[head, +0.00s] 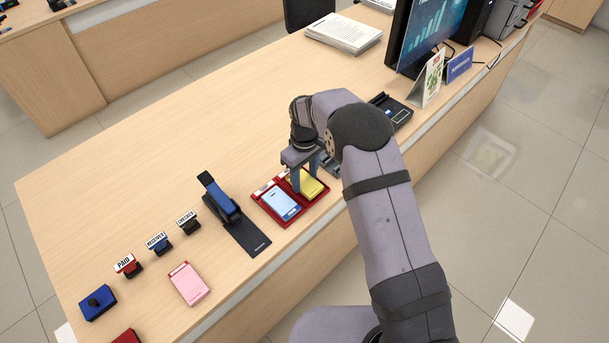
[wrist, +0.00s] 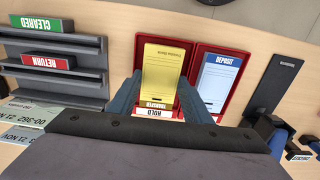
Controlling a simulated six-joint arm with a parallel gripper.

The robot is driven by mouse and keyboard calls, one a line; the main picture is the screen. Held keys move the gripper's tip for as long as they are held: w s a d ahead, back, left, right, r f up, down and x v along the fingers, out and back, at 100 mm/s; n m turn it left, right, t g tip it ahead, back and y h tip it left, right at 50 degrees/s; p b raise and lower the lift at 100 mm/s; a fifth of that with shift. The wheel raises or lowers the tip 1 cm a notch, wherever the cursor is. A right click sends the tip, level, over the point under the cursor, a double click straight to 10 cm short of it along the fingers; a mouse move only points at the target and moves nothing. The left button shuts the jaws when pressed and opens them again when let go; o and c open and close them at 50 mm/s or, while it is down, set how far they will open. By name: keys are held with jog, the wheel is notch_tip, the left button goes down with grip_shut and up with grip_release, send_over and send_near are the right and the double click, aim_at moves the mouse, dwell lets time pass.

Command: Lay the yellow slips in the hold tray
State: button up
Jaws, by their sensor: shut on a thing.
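The yellow slips (head: 313,186) are a pad marked TRANSFER; it also shows in the wrist view (wrist: 163,75). My gripper (head: 306,180) is shut on the pad, one finger at each long side, and the fingers show in the wrist view (wrist: 163,95). The pad is over or within the red hold tray (wrist: 165,38), lined up with its walls, with a HOLD label (wrist: 152,112) at the near end. I cannot tell whether it touches the tray floor. Blue DEPOSIT slips (head: 282,202) lie in the adjoining red tray (head: 262,206), which has a red rim.
A black and blue stapler-like device (head: 222,203) stands left of the trays. Several stamps (head: 129,264) and a pink pad (head: 189,284) are farther left. A dark rack (wrist: 90,62) with CLEARED and RETURN labels is on the other side. The counter behind the trays is clear.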

jog(key=shift+f, duration=0.15)
jog(key=o, duration=1.3)
jog(key=shift+c, duration=0.2)
jog(key=shift+w+a+r+p, duration=0.1)
jog(key=shift+w+r+p, duration=0.1)
jog(key=shift+r+p, duration=0.4)
jog(key=shift+s+r+p, duration=0.25)
jog(key=shift+r+p, duration=0.1)
jog(key=shift+r, duration=0.5)
jog(key=shift+w+r+p, duration=0.1)
jog(key=shift+r+p, duration=0.5)
jog(key=shift+r, duration=0.1)
jog(key=shift+r+p, duration=0.6)
jog(key=shift+r, duration=0.25)
